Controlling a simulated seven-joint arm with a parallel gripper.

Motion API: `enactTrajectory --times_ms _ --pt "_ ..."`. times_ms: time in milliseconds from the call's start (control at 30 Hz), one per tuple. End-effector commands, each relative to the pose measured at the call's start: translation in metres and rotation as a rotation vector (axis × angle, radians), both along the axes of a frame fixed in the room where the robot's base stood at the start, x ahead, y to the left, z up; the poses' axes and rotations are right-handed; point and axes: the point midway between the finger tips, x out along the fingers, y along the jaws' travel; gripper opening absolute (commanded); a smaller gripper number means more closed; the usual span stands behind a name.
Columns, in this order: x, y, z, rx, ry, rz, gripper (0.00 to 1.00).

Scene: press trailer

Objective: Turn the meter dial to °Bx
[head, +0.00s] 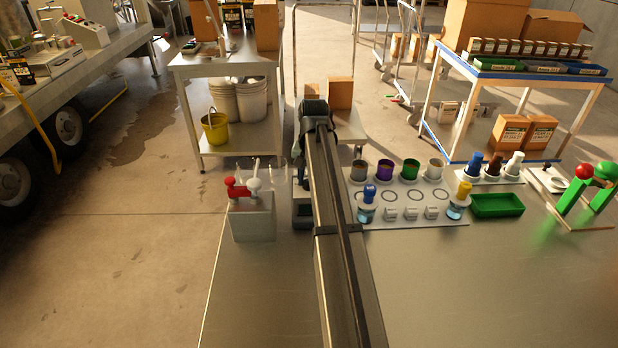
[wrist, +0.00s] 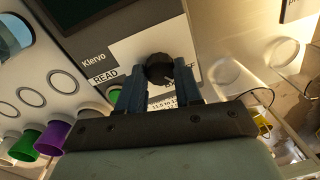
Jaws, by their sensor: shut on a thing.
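My gripper (wrist: 160,84) is shut on the dial, one finger on each side. Print around the dial is mostly hidden by the fingers, and I cannot read which unit the pointer marks. A green button (wrist: 114,97) shows left of the fingers beneath "READ". In the head view the meter (head: 303,211) is mostly hidden behind my arm.
Left of the meter stands a grey box with red and white taps (head: 252,215). On its right is a white rack (head: 400,217) with coloured cups and bottles, then a green tray (head: 497,206). The front bench surface (head: 480,290) is clear.

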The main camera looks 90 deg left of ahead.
Motion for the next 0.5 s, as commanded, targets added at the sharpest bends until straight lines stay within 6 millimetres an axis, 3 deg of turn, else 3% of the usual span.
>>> enactTrajectory --times_ms 500 --pt "0.0002 0.0001 0.0006 0.003 0.000 -0.454 0.04"
